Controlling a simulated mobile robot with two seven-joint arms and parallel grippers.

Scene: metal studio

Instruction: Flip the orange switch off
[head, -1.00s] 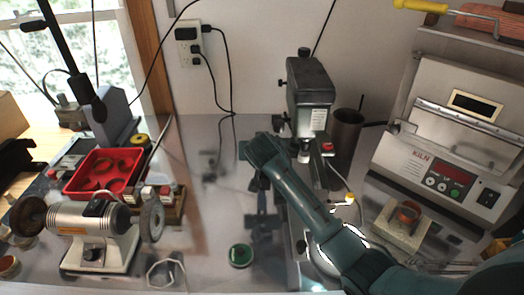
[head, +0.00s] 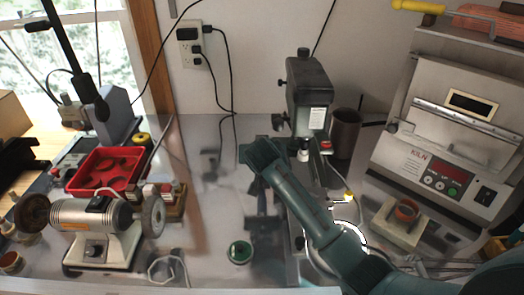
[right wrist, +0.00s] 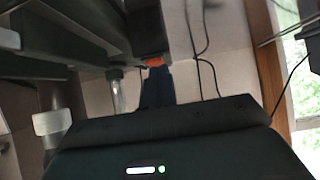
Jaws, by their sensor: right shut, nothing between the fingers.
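A small orange-red piece (right wrist: 153,61) shows in the right wrist view, just beyond the tip of my right gripper (right wrist: 157,88). I cannot tell whether it touches the fingers. In the head view, a small red-orange part (head: 326,146) sits on the right side of the drill press (head: 308,95); it may be the same piece, and its switch position is too small to tell. My right gripper (head: 262,153) is left of the drill press, above the bench. It is shut and empty; its fingertips are hard to see in the head view. My left gripper is not in view.
The kiln (head: 425,160) stands at the right and a dark cup (head: 345,132) behind the drill press. A bench grinder (head: 92,217) and a red tray (head: 82,180) are at the left. A green round dish (head: 240,252) lies at the front. Cables hang from the outlet (head: 190,48).

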